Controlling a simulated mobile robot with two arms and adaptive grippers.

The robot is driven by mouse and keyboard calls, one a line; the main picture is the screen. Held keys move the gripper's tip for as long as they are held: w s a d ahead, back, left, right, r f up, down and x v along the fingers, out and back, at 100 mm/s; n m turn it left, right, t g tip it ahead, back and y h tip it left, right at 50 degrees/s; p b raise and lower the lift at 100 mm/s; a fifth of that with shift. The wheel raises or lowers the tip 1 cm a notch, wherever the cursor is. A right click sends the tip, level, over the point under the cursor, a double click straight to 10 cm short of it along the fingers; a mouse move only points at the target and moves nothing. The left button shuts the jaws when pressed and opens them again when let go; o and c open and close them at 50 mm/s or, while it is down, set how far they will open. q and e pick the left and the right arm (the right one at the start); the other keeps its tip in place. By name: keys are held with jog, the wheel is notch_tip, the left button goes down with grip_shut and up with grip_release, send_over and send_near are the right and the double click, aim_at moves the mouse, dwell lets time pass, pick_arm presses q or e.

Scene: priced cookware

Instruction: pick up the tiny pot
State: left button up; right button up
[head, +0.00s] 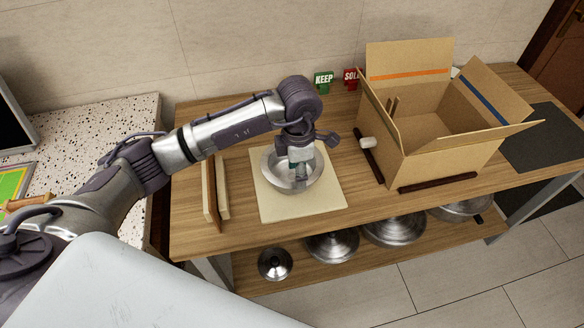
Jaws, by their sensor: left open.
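A small round metal pot (308,183) stands on a cream square board (325,203) on the wooden table. My left gripper (296,178) points down over the pot, and its fingertips appear to reach inside or just above the rim. The gripper is open. The wrist hides the back part of the pot, and I cannot tell whether a finger touches its wall. My right gripper is not in the head view.
An open cardboard box (440,162) stands on the right of the table (235,239), with dark bars beside it. Green KEEP (324,79) and red SOLD (352,77) signs stand behind. Upright boards (221,187) are left of the pot. Metal lids (332,245) lie on the lower shelf.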

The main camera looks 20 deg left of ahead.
pick_arm(q)
jog(key=f+p, duration=0.1)
jog(key=f, duration=0.1)
jog(key=f+p, duration=0.1)
jog(key=f, duration=0.2)
jog(key=shift+d, duration=0.2)
jog(key=shift+w+f, duration=0.1)
jog(key=shift+f, duration=0.15)
grip_shut()
